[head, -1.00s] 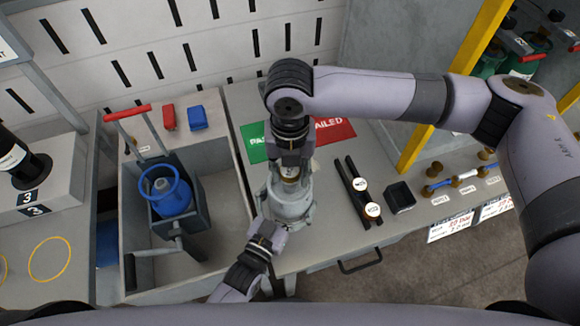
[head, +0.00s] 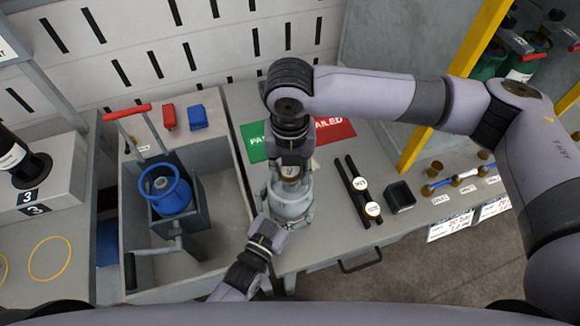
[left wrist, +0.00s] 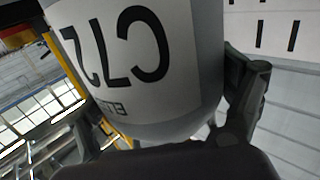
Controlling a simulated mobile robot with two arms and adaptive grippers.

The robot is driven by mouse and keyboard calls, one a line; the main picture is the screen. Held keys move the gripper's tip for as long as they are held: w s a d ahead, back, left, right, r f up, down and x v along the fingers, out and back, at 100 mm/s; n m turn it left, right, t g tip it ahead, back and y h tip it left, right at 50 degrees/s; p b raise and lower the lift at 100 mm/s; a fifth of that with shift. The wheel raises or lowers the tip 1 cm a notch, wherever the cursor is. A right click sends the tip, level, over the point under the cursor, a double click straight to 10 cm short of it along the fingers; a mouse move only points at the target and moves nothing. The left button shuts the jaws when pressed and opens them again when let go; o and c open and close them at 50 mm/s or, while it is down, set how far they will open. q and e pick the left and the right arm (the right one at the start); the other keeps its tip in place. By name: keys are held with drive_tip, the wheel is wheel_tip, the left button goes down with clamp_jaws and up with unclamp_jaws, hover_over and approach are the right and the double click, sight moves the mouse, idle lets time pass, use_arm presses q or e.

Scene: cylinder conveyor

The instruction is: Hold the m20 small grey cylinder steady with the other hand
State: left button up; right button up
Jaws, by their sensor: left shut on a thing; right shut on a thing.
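The small grey cylinder (head: 293,208) stands upright on the bench in the head view. In the left wrist view it fills the upper middle, with a white label (left wrist: 150,60) bearing large dark characters. My left gripper (head: 272,228) is shut on the cylinder's body from the near side; its fingers show on both sides of the cylinder in the left wrist view (left wrist: 170,110). My right gripper (head: 290,164) comes down from above and is shut on the brass-coloured part (head: 290,173) at the cylinder's top. The fingers partly hide this part.
Green and red mats (head: 336,130) lie behind the cylinder. Dark bars with round tags (head: 360,184) and a small black box (head: 400,196) lie to the right. A blue cylinder (head: 170,194) sits in a holder inside the grey bin (head: 216,262) at left.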

drive_tip(key=shift+f, duration=1)
drive_tip(key=o, duration=0.6)
clamp_jaws()
drive_tip(key=shift+o, duration=1.9)
unclamp_jaws()
drive_tip(key=shift+w+f, duration=0.1)
drive_tip(key=shift+w, duration=0.15)
